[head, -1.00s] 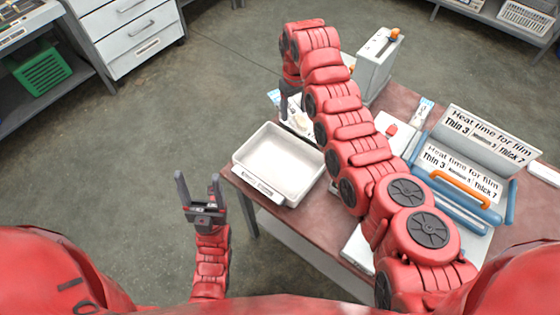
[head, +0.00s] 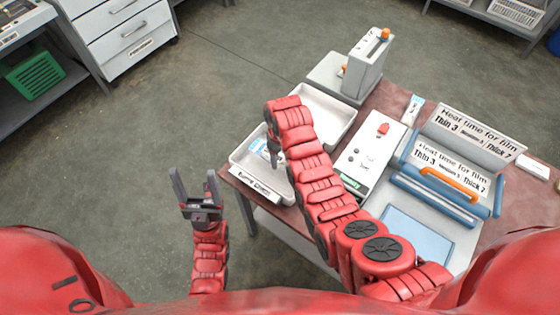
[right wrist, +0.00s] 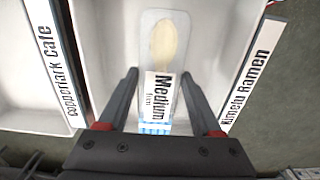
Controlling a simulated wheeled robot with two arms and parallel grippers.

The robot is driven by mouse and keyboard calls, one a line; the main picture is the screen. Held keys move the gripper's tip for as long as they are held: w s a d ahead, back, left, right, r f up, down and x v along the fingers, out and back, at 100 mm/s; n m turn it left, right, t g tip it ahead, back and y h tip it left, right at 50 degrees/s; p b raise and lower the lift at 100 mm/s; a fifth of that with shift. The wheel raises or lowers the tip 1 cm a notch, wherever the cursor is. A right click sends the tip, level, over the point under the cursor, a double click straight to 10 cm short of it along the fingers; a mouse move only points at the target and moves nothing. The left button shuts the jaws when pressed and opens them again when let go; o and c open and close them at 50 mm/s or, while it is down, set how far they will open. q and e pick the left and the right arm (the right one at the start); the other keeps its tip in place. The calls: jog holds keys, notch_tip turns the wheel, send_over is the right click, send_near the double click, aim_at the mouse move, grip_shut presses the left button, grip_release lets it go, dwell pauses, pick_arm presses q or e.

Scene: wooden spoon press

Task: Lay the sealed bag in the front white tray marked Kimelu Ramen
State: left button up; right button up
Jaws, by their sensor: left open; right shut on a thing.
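The front white tray (head: 237,161) is at the left edge of the table, and its label reads Kimelu Ramen in the right wrist view (right wrist: 249,78). The sealed bag (right wrist: 162,80) is clear, with a wooden spoon inside and a white "Medium film" label. It shows partly beside my right gripper (head: 274,158) in the head view. My right gripper is shut on the bag, a finger on each side, over the front tray. I cannot tell whether the bag touches the tray floor. My left gripper (head: 194,188) is open and empty, left of the table.
A second white tray (head: 345,108), labelled Copperlark Cafe (right wrist: 57,62), stands behind the front one. A grey device with an orange knob (head: 372,62) stands at the back. A white control box (head: 375,150) and a blue sealer (head: 440,195) are to the right.

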aim_at(280, 158)
jog(key=shift+f+p, duration=0.35)
jog(key=shift+f, duration=0.15)
jog(key=shift+f+p, duration=0.35)
jog(key=shift+f, duration=0.9)
jog(key=shift+f, duration=0.15)
jog(key=o, duration=1.5)
jog(key=shift+c, duration=0.2)
